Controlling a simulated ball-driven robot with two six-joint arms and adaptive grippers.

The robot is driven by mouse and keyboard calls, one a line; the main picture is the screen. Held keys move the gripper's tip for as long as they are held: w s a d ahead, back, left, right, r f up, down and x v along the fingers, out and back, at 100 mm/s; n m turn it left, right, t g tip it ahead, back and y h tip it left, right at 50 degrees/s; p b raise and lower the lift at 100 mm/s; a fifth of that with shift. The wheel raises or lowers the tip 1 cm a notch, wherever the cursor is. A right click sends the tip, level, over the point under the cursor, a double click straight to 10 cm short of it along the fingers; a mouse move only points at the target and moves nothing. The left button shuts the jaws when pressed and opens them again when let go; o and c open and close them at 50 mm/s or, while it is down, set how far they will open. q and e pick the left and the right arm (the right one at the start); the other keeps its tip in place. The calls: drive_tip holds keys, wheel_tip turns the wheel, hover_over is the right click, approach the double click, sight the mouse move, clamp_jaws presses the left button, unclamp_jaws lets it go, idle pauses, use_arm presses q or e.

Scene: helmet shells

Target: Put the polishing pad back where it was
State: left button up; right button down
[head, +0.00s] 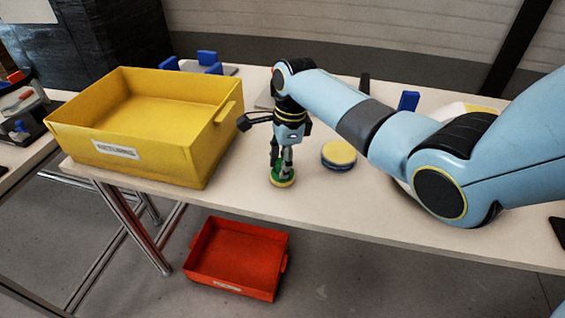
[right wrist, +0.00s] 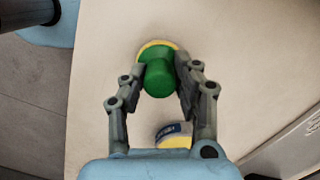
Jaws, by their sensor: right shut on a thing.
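A round polishing pad with a green knob and a yellow rim (head: 283,183) is between the fingers of my right gripper (head: 283,168), near the table's front edge. In the right wrist view, the fingers (right wrist: 161,70) close on both sides of the green knob (right wrist: 158,78). I cannot tell if the pad touches the table. A second round pad, yellow on top with a blue lower part (head: 338,154), lies on the table to the right of it. It also shows in the right wrist view (right wrist: 175,140), partly hidden by my gripper. My left gripper is not in view.
A large yellow bin (head: 125,162) with a label stands on the table (head: 330,205) at the left. A red bin (head: 235,288) is on the floor below. Blue items (head: 207,58) stand at the back. A pale rounded shell (head: 470,106) is partly behind my right arm.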

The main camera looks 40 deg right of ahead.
drive_tip(key=shift+f, duration=0.15)
drive_tip(key=c, duration=1)
unclamp_jaws()
drive_tip(key=r, duration=0.4)
drive_tip(key=d+r, duration=0.1)
drive_tip(key=r, duration=0.3)
drive_tip(key=r+p, duration=0.1)
drive_tip(key=r, duration=0.3)
drive_tip(key=shift+s+d+r, duration=0.15)
drive_tip(key=shift+s+d, duration=0.1)
